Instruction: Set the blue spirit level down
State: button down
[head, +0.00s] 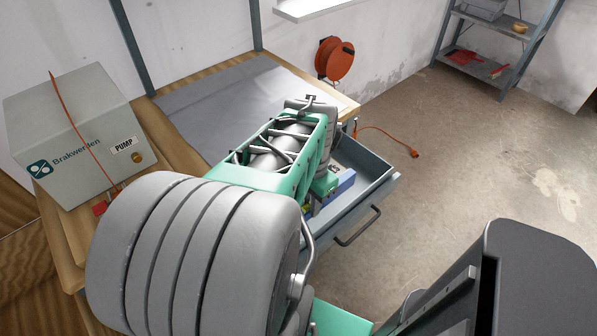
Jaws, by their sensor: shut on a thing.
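The blue spirit level (343,186) shows in part in the head view, at the open grey drawer of the workbench. It lies along the drawer's length, and my arm covers much of it. My gripper (317,200) is at the level, beneath my green and grey arm, and is shut on it. The fingertips are mostly hidden. I cannot tell whether the level touches the drawer floor or hangs just above it.
The drawer (378,190) is pulled out, with a dark handle (358,226) at its front. A grey pump box (75,135) stands on the wooden bench at left. A grey mat (215,100) covers the bench top. An orange reel (335,60) is by the wall.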

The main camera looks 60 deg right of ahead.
jog(key=d+f, duration=0.3)
jog(key=d, duration=0.1)
jog(key=s+d+f, duration=0.1)
jog(key=d+f, duration=0.2)
jog(key=d, duration=0.1)
jog(key=s+d+f, duration=0.1)
jog(key=d+f, duration=0.2)
jog(key=d, duration=0.2)
jog(key=shift+s+f+b, duration=0.25)
jog(key=shift+f+b, duration=0.1)
jog(key=shift+f, duration=0.05)
notch_tip(320, 180, down, 3)
jog(key=shift+f, duration=0.15)
jog(key=c, duration=1.3)
grip_release()
jog(key=shift+o, duration=0.2)
